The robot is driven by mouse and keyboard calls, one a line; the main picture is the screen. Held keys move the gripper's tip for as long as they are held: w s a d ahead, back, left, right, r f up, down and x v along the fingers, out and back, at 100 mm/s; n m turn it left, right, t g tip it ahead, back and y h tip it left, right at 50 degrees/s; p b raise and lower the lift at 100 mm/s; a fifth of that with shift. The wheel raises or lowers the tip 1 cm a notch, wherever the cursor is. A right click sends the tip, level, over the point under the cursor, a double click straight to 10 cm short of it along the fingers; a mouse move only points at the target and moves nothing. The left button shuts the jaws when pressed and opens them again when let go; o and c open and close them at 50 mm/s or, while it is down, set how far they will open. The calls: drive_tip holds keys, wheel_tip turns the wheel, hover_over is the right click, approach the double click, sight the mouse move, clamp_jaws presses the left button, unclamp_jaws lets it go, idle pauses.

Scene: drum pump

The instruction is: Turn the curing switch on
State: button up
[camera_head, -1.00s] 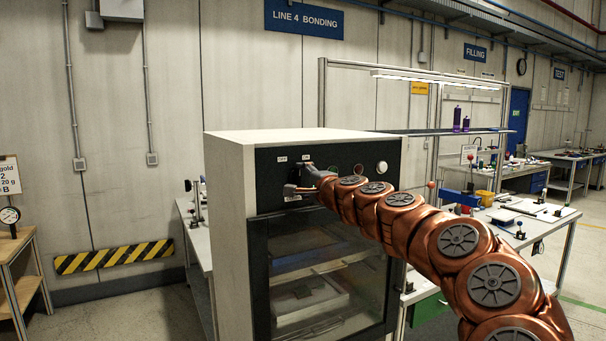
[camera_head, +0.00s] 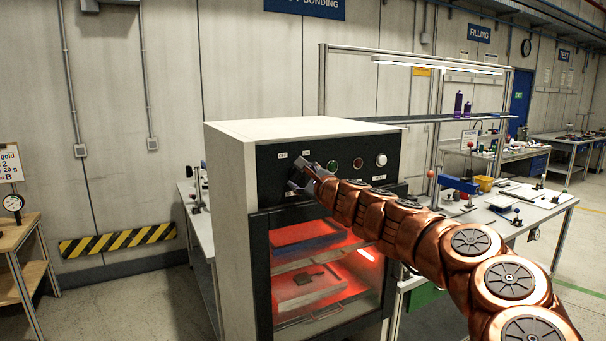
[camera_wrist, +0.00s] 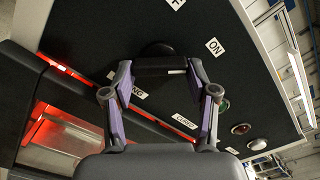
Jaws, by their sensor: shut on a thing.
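The curing switch is a black knob (camera_wrist: 157,50) with a bar handle on the dark front panel (camera_head: 270,178) of the oven. My gripper (camera_wrist: 160,68) has its two fingers on either side of the bar and is shut on it. In the head view my gripper (camera_head: 303,178) is at the panel's left part and hides most of the switch. An ON label (camera_wrist: 214,47) is beside the knob, with a partly cut-off OFF label (camera_wrist: 175,3). The oven chamber (camera_head: 315,270) glows red behind its glass door.
Green (camera_head: 332,166), red (camera_head: 358,163) and white (camera_head: 381,160) round panel parts sit right of my gripper. Workbenches (camera_head: 545,200) stand at the right. A small wooden stand (camera_head: 20,225) with a gauge is at far left. Floor left of the oven is clear.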

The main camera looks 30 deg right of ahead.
idle(0.4)
drive_tip(key=o, duration=1.2)
drive_tip(key=shift+c, duration=0.2)
drive_tip(key=s, duration=1.2)
drive_tip(key=shift+a, duration=0.45)
